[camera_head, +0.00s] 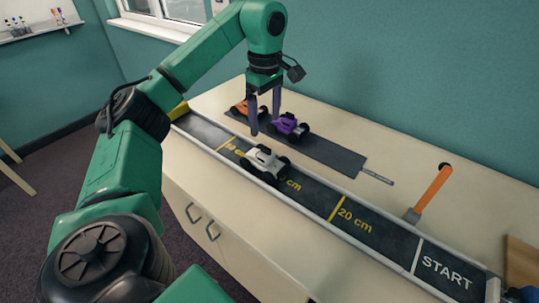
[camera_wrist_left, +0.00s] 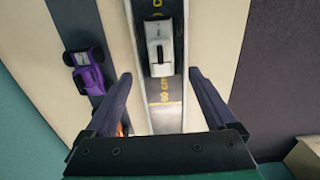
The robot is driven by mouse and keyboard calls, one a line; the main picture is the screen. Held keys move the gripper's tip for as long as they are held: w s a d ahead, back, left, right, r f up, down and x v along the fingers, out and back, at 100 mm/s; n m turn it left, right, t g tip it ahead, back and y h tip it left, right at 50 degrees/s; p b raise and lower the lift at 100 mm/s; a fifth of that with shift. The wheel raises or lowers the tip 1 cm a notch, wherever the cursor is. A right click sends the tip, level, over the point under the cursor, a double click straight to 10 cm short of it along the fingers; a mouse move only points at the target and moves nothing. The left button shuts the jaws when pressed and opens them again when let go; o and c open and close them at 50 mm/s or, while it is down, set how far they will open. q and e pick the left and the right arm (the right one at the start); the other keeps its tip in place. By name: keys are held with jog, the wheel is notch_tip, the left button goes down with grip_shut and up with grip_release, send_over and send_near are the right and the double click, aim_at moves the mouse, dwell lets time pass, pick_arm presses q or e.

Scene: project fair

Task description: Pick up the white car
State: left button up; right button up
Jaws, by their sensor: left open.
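The white car (camera_head: 264,162) sits on the dark track between its pale side rails, on the yellow distance markings. It also shows in the left wrist view (camera_wrist_left: 159,46), top centre, ahead of the fingers. My left gripper (camera_head: 264,115) points down, open and empty, above the counter, up and left of the white car in the head view. In the left wrist view its two fingers (camera_wrist_left: 158,82) stand wide apart, one each side of the track, with nothing between them touching. My right gripper is not in view.
A purple car (camera_head: 289,126) and an orange car (camera_head: 240,108) stand on a dark mat (camera_head: 335,155) behind the track (camera_head: 380,232). A wall rises behind the counter.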

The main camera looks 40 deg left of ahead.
aim_at(266, 147)
pick_arm(q)
notch_tip(266, 147, down, 5)
jog(key=shift+r, duration=0.1)
notch_tip(266, 147, down, 6)
jog(key=shift+s+f+p, duration=0.15)
jog(key=shift+f+p, duration=0.1)
jog(key=shift+p, duration=0.2)
jog(key=shift+f, duration=0.25)
grip_shut()
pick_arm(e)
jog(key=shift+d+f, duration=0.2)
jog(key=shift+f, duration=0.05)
pick_arm(q)
jog(key=shift+r, duration=0.1)
